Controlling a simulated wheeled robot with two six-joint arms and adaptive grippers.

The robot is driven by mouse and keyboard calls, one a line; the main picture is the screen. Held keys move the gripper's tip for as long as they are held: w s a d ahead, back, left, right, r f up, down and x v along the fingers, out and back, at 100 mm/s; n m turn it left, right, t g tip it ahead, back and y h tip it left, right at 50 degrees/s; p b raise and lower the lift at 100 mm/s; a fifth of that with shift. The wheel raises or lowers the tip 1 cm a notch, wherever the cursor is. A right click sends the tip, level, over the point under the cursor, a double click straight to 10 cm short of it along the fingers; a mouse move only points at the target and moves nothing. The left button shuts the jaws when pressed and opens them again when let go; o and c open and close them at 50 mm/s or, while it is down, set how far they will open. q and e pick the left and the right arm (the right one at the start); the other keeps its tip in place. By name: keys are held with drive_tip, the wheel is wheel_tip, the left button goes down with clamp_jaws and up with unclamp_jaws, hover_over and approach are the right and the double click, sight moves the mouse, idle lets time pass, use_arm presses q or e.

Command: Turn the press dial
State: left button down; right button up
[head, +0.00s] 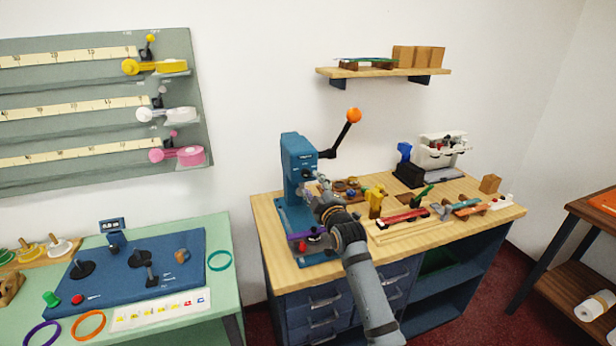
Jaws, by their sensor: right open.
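The blue press (298,165) stands at the left end of the wooden bench. Its black lever with an orange ball (353,115) sticks up to the right. A small dark round part (308,174) shows on the press front; I cannot tell whether it is the dial. My right gripper (314,190) is open, close in front of the press, its arm coming up from below. The gripper hides part of the press front, and I cannot tell whether it touches it. My left gripper is out of view.
Small tools and parts, including a yellow piece (375,200) and a red-based tool (404,219), crowd the wooden bench (445,232) right of my gripper. A wall shelf (385,72) hangs above. A green table (222,290) with a blue panel (190,246) stands left.

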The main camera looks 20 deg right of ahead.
sight(307, 176)
drive_tip(key=w, duration=0.5)
drive_tip(key=shift+w+a+p, duration=0.1)
drive_tip(key=shift+w+p, duration=0.1)
drive_tip(key=shift+p, duration=0.1)
drive_tip(key=shift+c, duration=0.2)
clamp_jaws()
